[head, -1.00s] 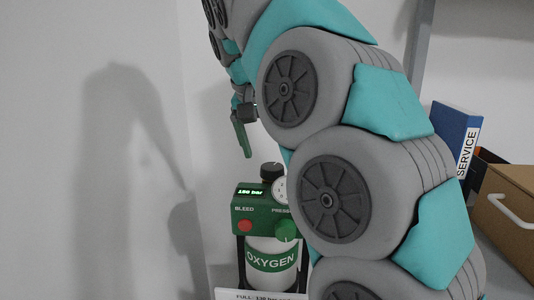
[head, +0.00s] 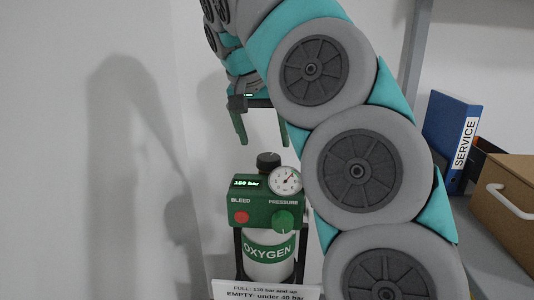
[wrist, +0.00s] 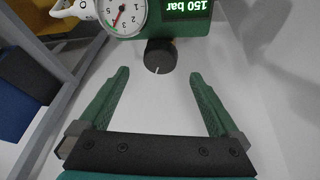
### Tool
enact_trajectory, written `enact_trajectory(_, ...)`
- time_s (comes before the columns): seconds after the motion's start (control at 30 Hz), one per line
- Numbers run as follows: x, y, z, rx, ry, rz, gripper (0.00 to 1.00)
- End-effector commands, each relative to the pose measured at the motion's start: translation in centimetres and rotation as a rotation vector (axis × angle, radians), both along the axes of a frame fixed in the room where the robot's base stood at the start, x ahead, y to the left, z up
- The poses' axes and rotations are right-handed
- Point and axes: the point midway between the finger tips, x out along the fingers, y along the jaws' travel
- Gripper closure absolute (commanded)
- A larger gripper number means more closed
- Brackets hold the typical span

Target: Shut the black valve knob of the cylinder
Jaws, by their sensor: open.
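The black valve knob (head: 268,160) sits on top of the green regulator head of the white oxygen cylinder (head: 268,268). A green display (head: 247,184) on the head reads 150 bar. My gripper (head: 262,143) is above the knob, with its green fingers pointing down and apart. In the wrist view the knob (wrist: 160,56) shows a white mark line and lies just beyond the fingertips, roughly midway between them. The gripper (wrist: 158,75) is open and empty, and no contact with the knob shows.
A round pressure gauge (head: 286,180), a red bleed button (head: 241,218) and a green pressure knob (head: 284,222) are on the regulator. A sign (head: 266,292) stands in front. A blue service binder (head: 452,140) and a cardboard box (head: 506,205) are at the right.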

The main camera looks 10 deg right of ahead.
Motion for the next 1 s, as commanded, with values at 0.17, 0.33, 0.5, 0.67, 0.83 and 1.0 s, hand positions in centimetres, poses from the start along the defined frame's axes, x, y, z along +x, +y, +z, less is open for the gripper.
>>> enact_trajectory(0.17,0.6,-0.5,-2.0,-0.002,0.003,0.006,0.02)
enact_trajectory(0.33,1.2,-1.0,-3.9,-0.004,0.006,0.004,0.02)
enact_trajectory(0.5,1.6,-1.2,-4.8,-0.003,0.001,0.003,0.02)
enact_trajectory(0.67,1.7,-1.3,-5.0,-0.002,-0.001,0.002,0.02)
enact_trajectory(0.83,1.6,-1.3,-5.0,-0.001,0.0,0.003,0.02)
enact_trajectory(1.0,1.6,-1.3,-5.0,-0.001,0.0,0.003,0.21)
